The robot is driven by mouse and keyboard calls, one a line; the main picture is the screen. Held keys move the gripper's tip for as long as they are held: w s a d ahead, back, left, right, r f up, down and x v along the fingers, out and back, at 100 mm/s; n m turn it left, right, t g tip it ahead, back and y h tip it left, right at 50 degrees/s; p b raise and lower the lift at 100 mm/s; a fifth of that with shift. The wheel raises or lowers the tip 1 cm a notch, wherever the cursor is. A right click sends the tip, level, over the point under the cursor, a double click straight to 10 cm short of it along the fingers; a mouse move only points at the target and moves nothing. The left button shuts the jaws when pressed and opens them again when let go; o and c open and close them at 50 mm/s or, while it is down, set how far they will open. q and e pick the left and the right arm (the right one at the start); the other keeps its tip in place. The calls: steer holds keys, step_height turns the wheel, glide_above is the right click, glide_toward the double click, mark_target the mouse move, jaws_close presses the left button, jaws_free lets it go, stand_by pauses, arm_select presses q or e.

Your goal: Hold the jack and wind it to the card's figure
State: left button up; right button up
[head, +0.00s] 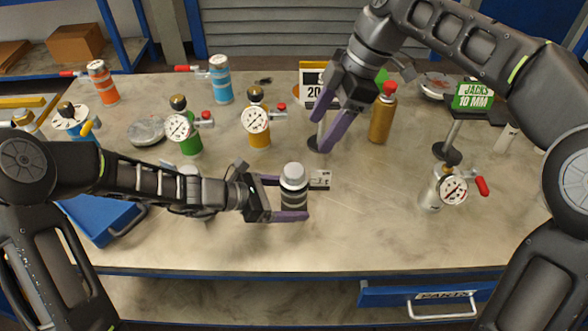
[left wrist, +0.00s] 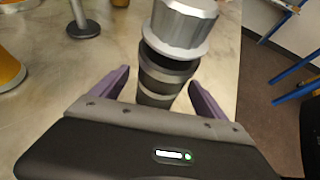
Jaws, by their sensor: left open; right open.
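The jack (head: 294,188) stands upright on the bench, with a silver knurled top and a dark banded body; it also shows in the left wrist view (left wrist: 178,50). A small white scale plate (head: 320,180) with dark marks is at its right; its figures are too small to read. My left gripper (head: 292,199) is open, its purple fingers on either side of the jack's body; contact cannot be told. My right gripper (head: 321,134) is open and empty, behind and above the jack. The green card (head: 473,97) reads "JACKS 10 MM" and stands on a post at the right.
Another sign (head: 312,84), showing "20", is partly hidden by my right gripper. Gauged bottles, green (head: 190,145) and yellow (head: 259,139), stand behind left. A gold bottle (head: 382,120) stands close right of my right gripper. A silver gauged vessel (head: 432,192) stands right. The front middle is clear.

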arm_select(q)
steer(key=v, duration=0.6)
steer(key=shift+a, duration=0.2)
steer(key=shift+s+a+r, duration=0.2)
steer(key=shift+a+r, duration=0.15)
steer(key=shift+a, duration=0.1)
